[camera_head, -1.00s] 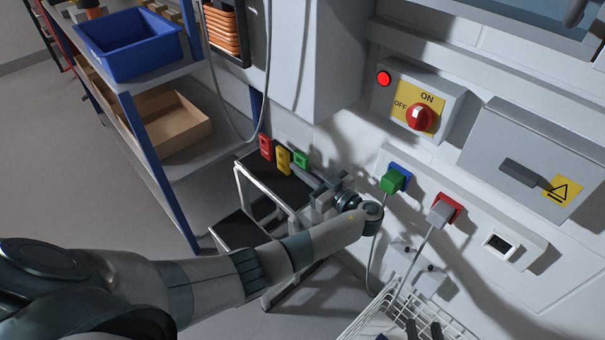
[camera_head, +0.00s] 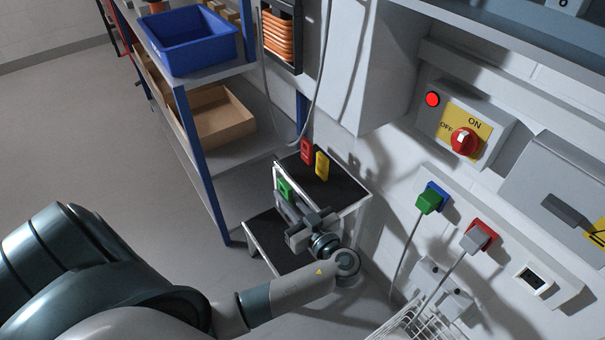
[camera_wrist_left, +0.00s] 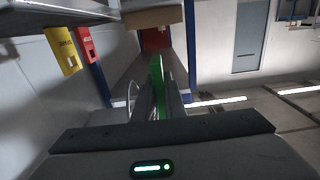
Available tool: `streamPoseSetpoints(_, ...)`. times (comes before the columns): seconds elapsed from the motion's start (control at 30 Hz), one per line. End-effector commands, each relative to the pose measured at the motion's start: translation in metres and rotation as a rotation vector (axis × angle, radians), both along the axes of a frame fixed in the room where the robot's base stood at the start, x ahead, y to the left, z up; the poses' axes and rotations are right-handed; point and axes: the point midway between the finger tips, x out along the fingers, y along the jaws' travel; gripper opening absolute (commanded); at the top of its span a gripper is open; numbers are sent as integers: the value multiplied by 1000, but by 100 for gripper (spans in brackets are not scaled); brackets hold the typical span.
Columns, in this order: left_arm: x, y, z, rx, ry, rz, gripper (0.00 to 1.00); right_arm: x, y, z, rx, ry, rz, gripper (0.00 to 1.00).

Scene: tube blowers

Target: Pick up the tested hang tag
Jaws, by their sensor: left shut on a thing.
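A green tag (camera_head: 285,189) is held in my left gripper (camera_head: 293,204), in front of the small black-topped stand and clear of its top. The left wrist view shows the green tag (camera_wrist_left: 157,75) edge-on between my left fingers (camera_wrist_left: 159,98). A red tag (camera_head: 307,151) and a yellow tag (camera_head: 322,166) stand upright at the back of the stand's top. In the left wrist view the yellow tag (camera_wrist_left: 62,50) and the red tag (camera_wrist_left: 86,45) are at the upper left, apart from the gripper. The green tag's lettering is not readable. My right gripper is out of view.
The black-topped stand (camera_head: 338,184) has a lower shelf. A shelf unit with blue posts (camera_head: 196,150) stands left, holding a blue bin (camera_head: 190,42) and a cardboard box (camera_head: 222,120). Right, the wall carries a rotary switch (camera_head: 465,142) and plugs with hanging cables. A wire basket (camera_head: 425,322) is below.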

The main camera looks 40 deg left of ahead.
Motion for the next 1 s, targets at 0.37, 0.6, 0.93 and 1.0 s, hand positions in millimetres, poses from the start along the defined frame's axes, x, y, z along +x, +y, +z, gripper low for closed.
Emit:
streamPoseSetpoints(0.37, -16, 6, 0, 0, 0, 0, 0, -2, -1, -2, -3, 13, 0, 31)
streamPoseSetpoints(0.6, -15, 6, 0, 0, 0, 0, 0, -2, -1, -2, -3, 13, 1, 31)
streamPoseSetpoints(0.93, -15, 5, 0, 0, 0, 0, 0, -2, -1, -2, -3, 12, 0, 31)
streamPoseSetpoints(1.0, -15, 5, 0, 0, 0, 0, 0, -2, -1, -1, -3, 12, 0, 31)
